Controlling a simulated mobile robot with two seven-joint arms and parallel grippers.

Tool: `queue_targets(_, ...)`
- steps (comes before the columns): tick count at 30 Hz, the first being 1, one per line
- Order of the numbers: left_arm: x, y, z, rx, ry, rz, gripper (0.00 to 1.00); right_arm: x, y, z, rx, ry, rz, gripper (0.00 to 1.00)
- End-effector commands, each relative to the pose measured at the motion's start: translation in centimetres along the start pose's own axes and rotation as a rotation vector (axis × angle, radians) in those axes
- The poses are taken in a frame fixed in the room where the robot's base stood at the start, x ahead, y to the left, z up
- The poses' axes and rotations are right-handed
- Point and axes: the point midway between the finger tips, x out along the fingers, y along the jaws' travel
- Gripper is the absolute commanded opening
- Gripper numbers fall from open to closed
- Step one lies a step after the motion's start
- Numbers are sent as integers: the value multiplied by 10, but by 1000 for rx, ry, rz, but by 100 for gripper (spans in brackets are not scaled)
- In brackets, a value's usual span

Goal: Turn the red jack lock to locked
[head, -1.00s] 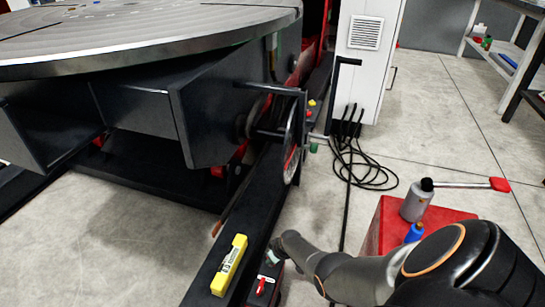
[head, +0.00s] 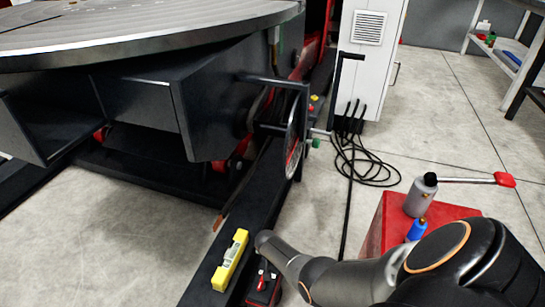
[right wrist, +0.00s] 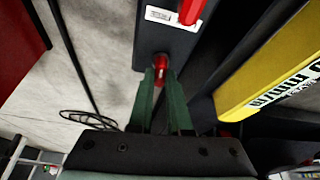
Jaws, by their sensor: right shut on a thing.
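A dark box beside the positioner's base carries a red lever (head: 262,283) next to a white label. In the right wrist view this lever (right wrist: 190,10) and label (right wrist: 172,18) are at the top edge. A small red knob (right wrist: 160,65) is at the box's near end in that view. My right gripper (right wrist: 160,78) is shut on this knob with its green fingers. Which red part is the jack lock I cannot tell. In the head view my right arm covers the gripper and knob. My left gripper is not in view.
A yellow spirit level (head: 230,261) lies on the dark base beam beside the box. A handwheel (head: 291,150) stands above the beam. A red cabinet (head: 396,222) with a grey bottle (head: 421,196) and a blue one (head: 416,231) is at right. Black cables (head: 360,165) lie on the floor.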

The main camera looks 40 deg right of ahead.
Motion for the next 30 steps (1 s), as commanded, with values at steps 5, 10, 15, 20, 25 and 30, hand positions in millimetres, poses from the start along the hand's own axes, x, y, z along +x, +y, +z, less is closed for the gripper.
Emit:
queue_targets(5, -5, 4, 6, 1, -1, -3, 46, 2, -1, 2, 88, -3, 36, 0)
queue_targets(10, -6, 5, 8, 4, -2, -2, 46, 1, -1, 2, 137, -4, 56, 0)
queue_targets(15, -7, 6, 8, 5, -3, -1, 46, 0, -1, 2, 159, -5, 66, 0)
queue_targets(20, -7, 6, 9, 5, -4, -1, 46, 0, -1, 2, 165, -6, 67, 0)
queue_targets(25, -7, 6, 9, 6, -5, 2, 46, 0, -1, 2, 165, -6, 67, 0)
queue_targets(30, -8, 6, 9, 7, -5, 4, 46, 0, -1, 2, 164, -6, 67, 28)
